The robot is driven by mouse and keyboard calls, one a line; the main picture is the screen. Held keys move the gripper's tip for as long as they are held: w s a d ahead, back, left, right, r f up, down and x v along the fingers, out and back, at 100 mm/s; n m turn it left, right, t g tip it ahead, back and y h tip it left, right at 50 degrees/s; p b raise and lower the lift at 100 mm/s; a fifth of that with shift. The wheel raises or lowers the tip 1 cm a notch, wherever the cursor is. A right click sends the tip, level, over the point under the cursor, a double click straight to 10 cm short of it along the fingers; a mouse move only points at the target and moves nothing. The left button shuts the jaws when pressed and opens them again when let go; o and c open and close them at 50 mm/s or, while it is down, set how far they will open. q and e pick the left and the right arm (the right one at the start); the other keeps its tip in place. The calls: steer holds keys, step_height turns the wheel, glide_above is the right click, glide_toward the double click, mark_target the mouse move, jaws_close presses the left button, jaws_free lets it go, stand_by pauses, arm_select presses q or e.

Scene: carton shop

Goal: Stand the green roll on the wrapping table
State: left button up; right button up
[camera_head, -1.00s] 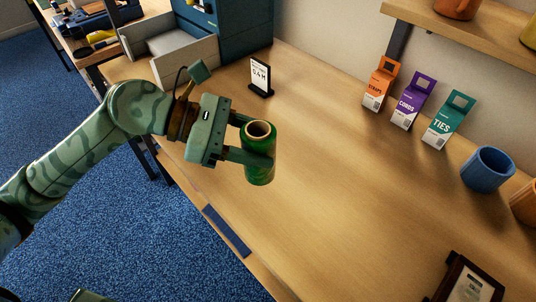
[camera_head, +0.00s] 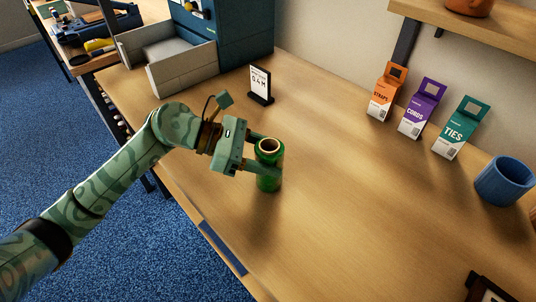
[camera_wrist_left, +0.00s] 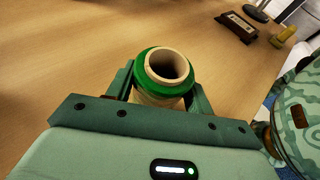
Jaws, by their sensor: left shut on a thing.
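The green roll (camera_head: 270,178) is upright, with its pale hollow core facing up. My left gripper (camera_head: 262,154) is shut on the green roll near its upper part, with one finger on each side. In the left wrist view the roll (camera_wrist_left: 164,82) sits between the two fingers. The roll is over the wooden wrapping table (camera_head: 330,220), and its lower end is at or very close to the surface; I cannot tell whether it touches. My right gripper is out of view.
A small black-framed sign (camera_head: 261,86) stands behind the roll. Orange (camera_head: 386,92), purple (camera_head: 422,108) and teal (camera_head: 460,128) cartons stand along the wall. A blue mug (camera_head: 504,181) is at the right. A grey tray (camera_head: 184,68) is at the far left. The table's middle is clear.

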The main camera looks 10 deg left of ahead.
arm_select(q)
steer(key=shift+f, duration=0.2)
steer(key=o, duration=1.1)
steer(key=shift+o, duration=0.2)
steer(key=shift+r, duration=0.3)
steer(key=p+v, duration=0.1)
steer(key=v, duration=1.1)
